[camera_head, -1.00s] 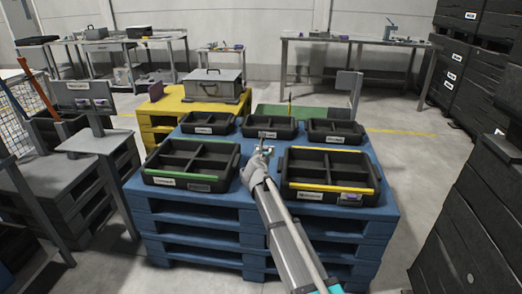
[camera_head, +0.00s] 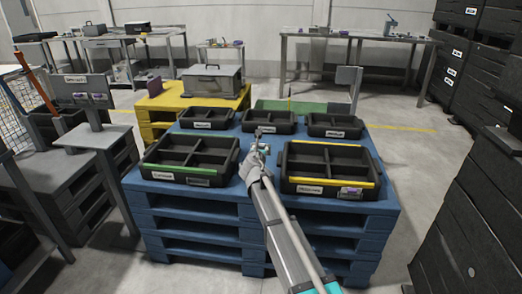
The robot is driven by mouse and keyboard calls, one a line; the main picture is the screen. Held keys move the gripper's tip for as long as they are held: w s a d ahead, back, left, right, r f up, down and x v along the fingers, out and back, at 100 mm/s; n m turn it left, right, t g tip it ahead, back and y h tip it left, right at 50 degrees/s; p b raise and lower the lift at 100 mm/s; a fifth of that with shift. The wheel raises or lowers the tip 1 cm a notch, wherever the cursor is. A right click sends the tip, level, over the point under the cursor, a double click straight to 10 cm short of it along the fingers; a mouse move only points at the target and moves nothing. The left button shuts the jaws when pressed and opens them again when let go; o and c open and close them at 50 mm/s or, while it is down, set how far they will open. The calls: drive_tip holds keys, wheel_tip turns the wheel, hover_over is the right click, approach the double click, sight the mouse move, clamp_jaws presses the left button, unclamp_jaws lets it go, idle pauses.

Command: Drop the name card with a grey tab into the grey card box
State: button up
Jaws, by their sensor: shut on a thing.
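My gripper (camera_head: 258,136) is over the blue pallet stack, in front of the middle back box. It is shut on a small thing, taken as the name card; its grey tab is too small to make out. The middle back box (camera_head: 268,129) is dark with a pale label and shows no bright coloured strip. I cannot tell which box is the grey card box. The left back box (camera_head: 207,125) and right back box (camera_head: 335,132) look alike. The front left box (camera_head: 190,172) has green strips; the front right box (camera_head: 331,186) has yellow strips.
The boxes stand on a blue pallet stack (camera_head: 200,220), with a gap between the front two. A grey toolbox (camera_head: 212,85) sits on a yellow pallet behind. A grey stand (camera_head: 85,92) is at the left. Dark crates (camera_head: 465,110) line the right.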

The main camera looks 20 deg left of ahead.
drive_tip(key=shift+f+b, duration=1.8)
drive_tip(key=shift+f, duration=0.25)
drive_tip(key=o, duration=0.9)
drive_tip(key=shift+s, duration=0.1)
